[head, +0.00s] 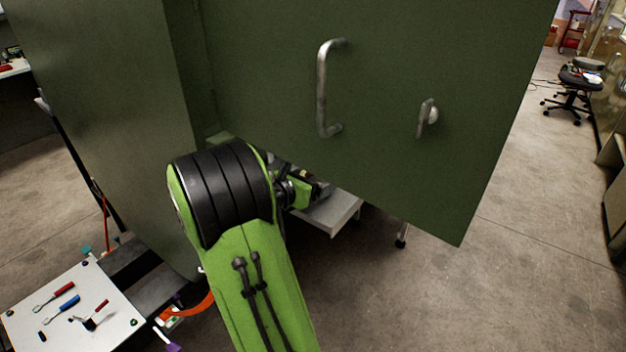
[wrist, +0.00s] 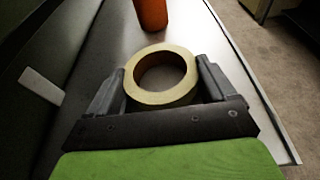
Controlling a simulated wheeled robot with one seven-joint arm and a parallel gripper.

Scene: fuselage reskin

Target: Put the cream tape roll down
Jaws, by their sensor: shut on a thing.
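The cream tape roll (wrist: 162,97) shows in the wrist view as a ring between the two fingers of my gripper (wrist: 160,88). The gripper is shut on the roll, with a finger against its left and right sides. A grey surface lies below the roll; I cannot tell whether the roll touches it. In the head view my green arm reaches behind the open green cabinet door, and the roll and fingertips are hidden there.
An orange cylinder (wrist: 151,14) stands just beyond the roll. A white label (wrist: 41,86) is at the left. The green door (head: 390,90) with its metal handle (head: 324,88) hangs close to my arm. A white board with tools (head: 75,310) is at lower left.

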